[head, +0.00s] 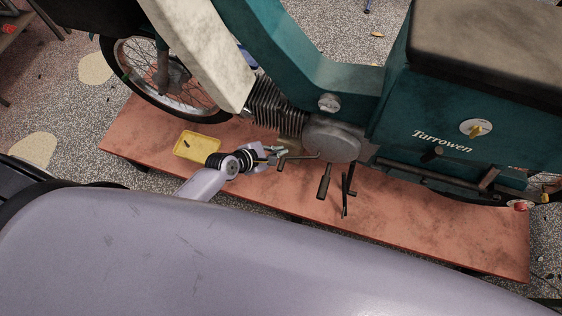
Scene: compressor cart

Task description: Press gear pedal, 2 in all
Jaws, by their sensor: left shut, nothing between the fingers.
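A teal moped (350,75) stands on a low reddish bench (430,215). Below its ribbed engine, beside the round grey engine cover (332,139), a thin bent metal lever, which looks like the gear pedal (300,156), sticks out to the left. My left gripper (271,153) is shut and empty, with its fingertips at the left end of this lever. I cannot tell whether they touch it. My right gripper is not in view.
A yellow tray (184,150) with a small dark item lies left of my left gripper. A brown-ended pedal (324,182) and a dark lever (346,190) hang below the engine cover. The bench's right front part is clear.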

